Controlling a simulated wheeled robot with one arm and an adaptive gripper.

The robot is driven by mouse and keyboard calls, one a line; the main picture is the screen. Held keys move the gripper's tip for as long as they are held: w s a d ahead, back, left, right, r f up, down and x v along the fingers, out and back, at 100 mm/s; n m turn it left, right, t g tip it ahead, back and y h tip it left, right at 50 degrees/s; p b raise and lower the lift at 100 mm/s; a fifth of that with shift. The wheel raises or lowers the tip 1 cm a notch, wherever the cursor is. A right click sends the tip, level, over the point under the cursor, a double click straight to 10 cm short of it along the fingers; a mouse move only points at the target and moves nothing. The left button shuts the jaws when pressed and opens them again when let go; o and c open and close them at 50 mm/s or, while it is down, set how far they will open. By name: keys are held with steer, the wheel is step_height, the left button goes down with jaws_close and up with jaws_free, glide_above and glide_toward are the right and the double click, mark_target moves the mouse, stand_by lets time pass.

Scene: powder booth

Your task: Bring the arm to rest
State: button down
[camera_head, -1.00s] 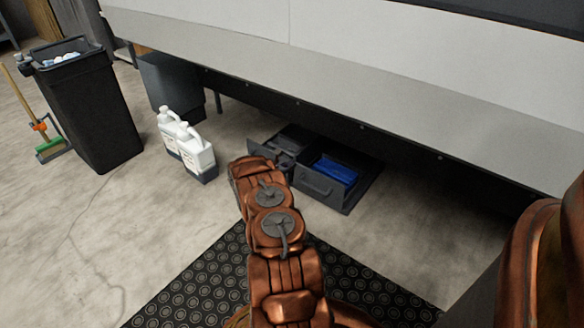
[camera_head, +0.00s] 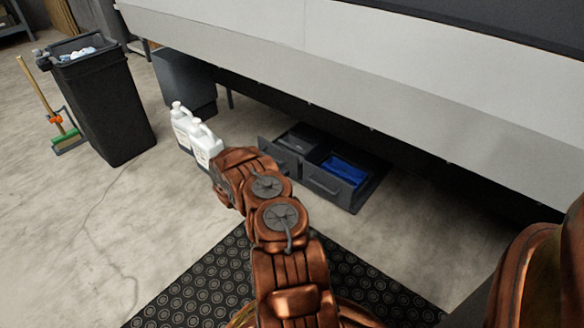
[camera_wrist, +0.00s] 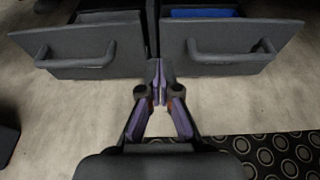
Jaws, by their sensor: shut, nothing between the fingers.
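My copper-coloured arm (camera_head: 272,218) reaches forward over the floor in the head view, bent at its joints. The arm's own links hide my gripper there. In the wrist view my gripper (camera_wrist: 158,75) is shut and empty, its fingertips together. It points toward the gap between two grey drawers. The left drawer (camera_wrist: 80,55) and the right drawer (camera_wrist: 232,52) both stand pulled out, each with a bar handle. I cannot tell the exact distance from the fingertips to the drawer fronts, but nothing is held.
A blue item (camera_head: 345,170) lies in the right drawer, under the large grey booth (camera_head: 400,75). White jugs (camera_head: 203,142) stand left of the arm, partly hidden by it. A black bin (camera_head: 107,105) and a broom (camera_head: 62,135) stand farther left. A black mat (camera_head: 205,285) lies below.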

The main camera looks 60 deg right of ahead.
steer(key=v, duration=0.3)
steer(key=shift+p, duration=0.3)
